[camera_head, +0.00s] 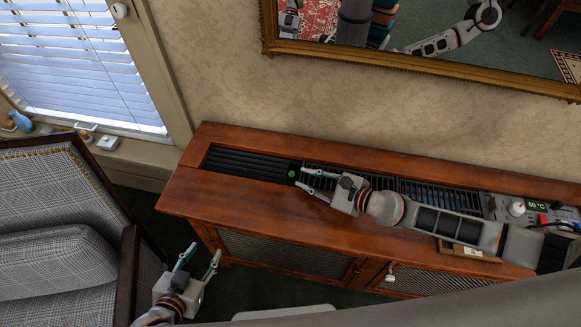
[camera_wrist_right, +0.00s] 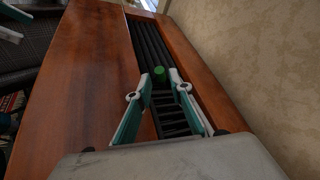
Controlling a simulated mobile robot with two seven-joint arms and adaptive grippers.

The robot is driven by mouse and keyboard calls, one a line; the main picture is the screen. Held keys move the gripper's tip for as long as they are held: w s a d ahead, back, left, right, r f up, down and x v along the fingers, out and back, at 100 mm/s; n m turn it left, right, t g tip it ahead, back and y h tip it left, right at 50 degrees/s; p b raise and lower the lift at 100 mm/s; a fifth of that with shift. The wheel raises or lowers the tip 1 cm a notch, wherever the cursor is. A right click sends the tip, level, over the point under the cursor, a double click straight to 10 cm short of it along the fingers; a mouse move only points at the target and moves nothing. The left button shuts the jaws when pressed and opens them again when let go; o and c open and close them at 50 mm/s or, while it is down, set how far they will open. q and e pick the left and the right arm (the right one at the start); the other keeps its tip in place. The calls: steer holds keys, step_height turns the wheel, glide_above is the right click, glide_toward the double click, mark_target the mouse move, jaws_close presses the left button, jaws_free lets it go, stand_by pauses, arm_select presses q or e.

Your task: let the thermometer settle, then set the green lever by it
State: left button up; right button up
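The green lever (camera_head: 291,174) shows as a small green knob in the dark grille on the cabinet top. In the right wrist view the green lever (camera_wrist_right: 159,73) appears between or just beyond my right fingertips. My right gripper (camera_head: 301,176) is open close to it, the fingers apart with nothing held; contact cannot be told. My left gripper (camera_head: 205,250) is open and empty, in front of the cabinet's left end.
The wooden cabinet (camera_head: 240,189) runs along the wall, with slatted grille sections in its top. A white knob (camera_head: 517,209) and a red part sit by the display. A plaid armchair (camera_head: 50,208) stands at left. A gilt-framed mirror (camera_head: 400,62) hangs above.

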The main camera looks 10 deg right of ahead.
mark_target(294, 175)
steer(key=b+x, duration=0.1)
steer(key=x, duration=0.4)
steer(key=shift+a, duration=0.15)
steer(key=shift+w+a+f, duration=0.15)
steer(key=shift+w+a, duration=0.1)
steer(key=shift+a, duration=0.1)
arm_select(q)
steer(key=shift+s+f, duration=0.2)
steer(key=shift+f, duration=0.5)
arm_select(e)
steer(key=shift+w, duration=0.1)
jaws_close()
